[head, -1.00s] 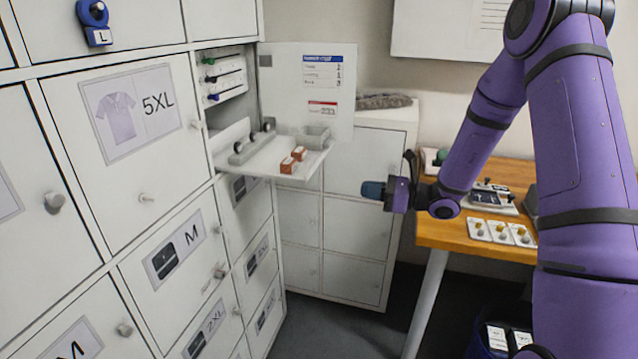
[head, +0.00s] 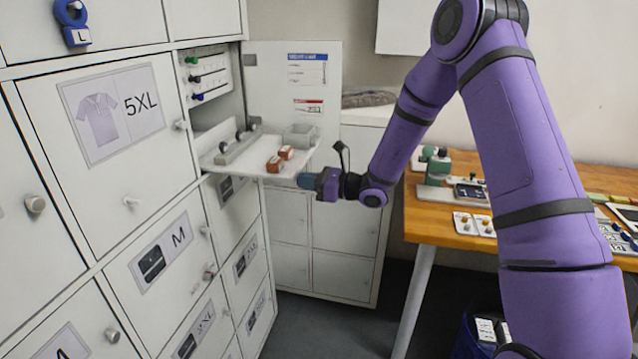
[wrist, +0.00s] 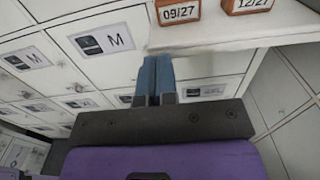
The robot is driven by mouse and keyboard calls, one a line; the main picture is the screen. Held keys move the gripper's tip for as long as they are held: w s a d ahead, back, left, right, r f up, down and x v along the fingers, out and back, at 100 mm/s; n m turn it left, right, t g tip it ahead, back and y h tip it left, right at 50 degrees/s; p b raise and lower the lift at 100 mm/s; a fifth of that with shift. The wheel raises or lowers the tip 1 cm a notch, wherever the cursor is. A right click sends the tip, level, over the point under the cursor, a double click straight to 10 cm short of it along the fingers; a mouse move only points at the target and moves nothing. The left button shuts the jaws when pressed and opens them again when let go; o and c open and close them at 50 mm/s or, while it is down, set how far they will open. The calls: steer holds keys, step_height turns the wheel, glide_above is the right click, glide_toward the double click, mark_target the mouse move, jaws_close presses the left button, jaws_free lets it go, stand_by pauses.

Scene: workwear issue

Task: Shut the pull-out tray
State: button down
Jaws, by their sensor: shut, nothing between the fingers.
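The pull-out tray (head: 240,168) is a white shelf sticking out of an open locker compartment (head: 215,90). It carries a grey rail-like fitting, a small clear container and two orange-brown blocks. My gripper (head: 306,181) is shut and empty at the tray's front right edge, at about its height. In the wrist view the blue fingertips (wrist: 156,75) are together, close to the underside of the tray's edge (wrist: 230,38). I cannot tell whether they touch it. Two blocks dated 09/27 (wrist: 178,12) and 12/27 (wrist: 245,5) stand on the tray there.
The compartment's door (head: 300,85) stands open behind the tray. Closed lockers (head: 130,110) with knobs fill the left. A low white cabinet (head: 340,235) stands behind my gripper. A wooden table (head: 440,222) with small items is at the right. Floor is free between.

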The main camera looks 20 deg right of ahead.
steer(key=shift+w+a, duration=0.1)
steer(key=shift+a, duration=0.15)
